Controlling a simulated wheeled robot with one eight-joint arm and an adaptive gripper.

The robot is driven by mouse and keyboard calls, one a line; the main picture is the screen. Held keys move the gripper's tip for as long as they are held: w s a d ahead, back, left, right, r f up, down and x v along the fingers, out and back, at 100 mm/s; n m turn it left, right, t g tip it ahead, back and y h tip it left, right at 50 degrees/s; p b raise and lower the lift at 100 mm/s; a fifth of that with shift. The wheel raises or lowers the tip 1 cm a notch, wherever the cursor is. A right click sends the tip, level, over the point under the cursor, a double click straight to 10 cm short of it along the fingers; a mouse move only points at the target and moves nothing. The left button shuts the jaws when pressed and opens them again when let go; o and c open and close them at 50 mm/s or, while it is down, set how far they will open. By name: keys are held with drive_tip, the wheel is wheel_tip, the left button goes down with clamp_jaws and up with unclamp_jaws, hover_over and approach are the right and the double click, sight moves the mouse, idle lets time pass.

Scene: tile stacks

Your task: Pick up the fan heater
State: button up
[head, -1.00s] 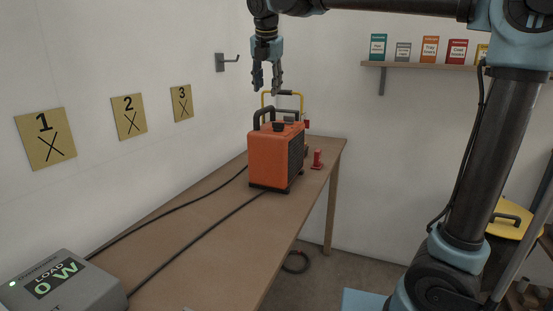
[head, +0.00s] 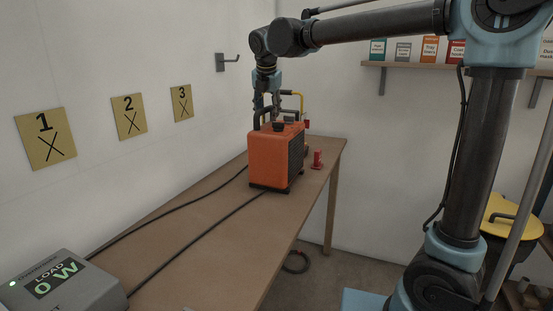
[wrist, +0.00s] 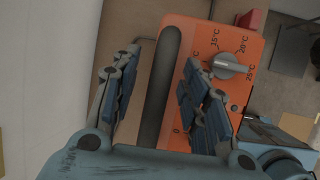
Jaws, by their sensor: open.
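The fan heater (head: 270,158) is an orange box with a dark grille on its right side. It stands upright on the wooden table. In the wrist view its orange top (wrist: 205,50) shows a grey dial with temperature marks and a dark carrying handle (wrist: 160,85). My gripper (head: 266,118) is at the top of the heater, fingers pointing down. In the wrist view my gripper (wrist: 160,95) is open, with one finger on each side of the handle. A gap shows on both sides. In the head view the fingers partly hide the handle.
The table (head: 200,215) carries a grey load meter (head: 62,283) at the front left, dark cables and a small red object (head: 317,159) right of the heater. A yellow-handled thing (head: 299,98) stands behind the heater. A hook (head: 226,62) sticks out from the wall.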

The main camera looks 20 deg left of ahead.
drive_tip(key=shift+f, duration=0.1)
clamp_jaws()
idle(0.4)
